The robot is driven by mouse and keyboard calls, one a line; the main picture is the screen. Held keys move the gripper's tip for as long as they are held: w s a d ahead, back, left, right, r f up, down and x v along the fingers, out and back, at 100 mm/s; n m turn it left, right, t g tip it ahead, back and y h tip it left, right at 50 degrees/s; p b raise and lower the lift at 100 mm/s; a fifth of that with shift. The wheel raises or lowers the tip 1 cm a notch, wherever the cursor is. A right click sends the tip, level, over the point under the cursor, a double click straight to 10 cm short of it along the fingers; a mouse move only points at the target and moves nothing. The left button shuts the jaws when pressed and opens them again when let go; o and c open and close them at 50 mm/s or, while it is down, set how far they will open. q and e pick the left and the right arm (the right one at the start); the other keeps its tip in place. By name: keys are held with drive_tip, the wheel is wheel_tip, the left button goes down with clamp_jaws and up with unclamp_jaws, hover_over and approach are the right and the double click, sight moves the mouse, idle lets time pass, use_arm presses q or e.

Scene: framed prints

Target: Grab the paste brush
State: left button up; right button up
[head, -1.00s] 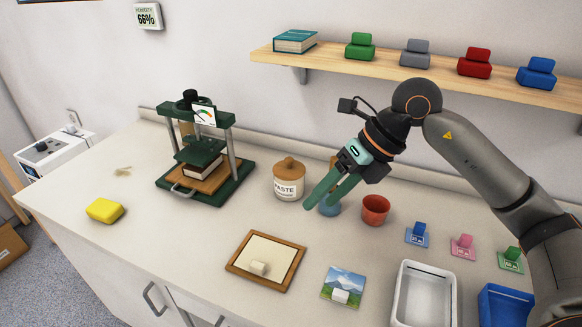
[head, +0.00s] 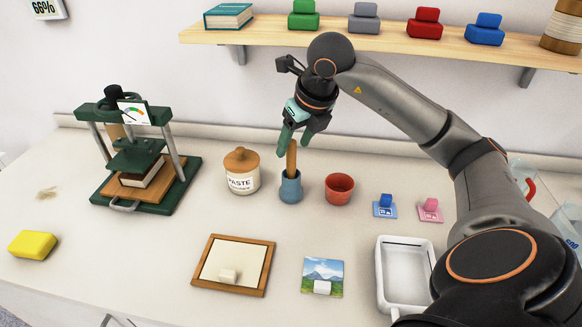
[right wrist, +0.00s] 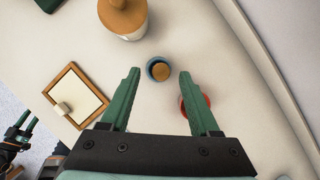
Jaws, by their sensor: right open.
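The paste brush (head: 291,158) stands upright in a small blue cup (head: 290,190), its wooden handle pointing up and its lower end hidden inside. My right gripper (head: 293,148) is open just above, pointing down, with its fingers around the top of the handle. In the right wrist view, the round handle end (right wrist: 160,73) shows between the spread fingertips (right wrist: 159,72), with the blue cup's rim around it. I cannot tell whether the fingers touch the handle. Part of my left gripper (right wrist: 20,128) shows at the lower left of that view; its jaw state is unclear.
A paste jar (head: 242,175) stands left of the cup and a red pot (head: 339,191) close on its right. A framed board (head: 206,258), a landscape print (head: 310,267) and a white tray (head: 383,285) lie in front. A green press (head: 180,187) stands left.

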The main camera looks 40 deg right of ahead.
sight(291, 170)
drive_tip(key=x, duration=0.4)
drive_tip(key=shift+s+f, duration=0.1)
drive_tip(key=shift+f, duration=0.35)
drive_tip(key=shift+d, duration=0.1)
clamp_jaws()
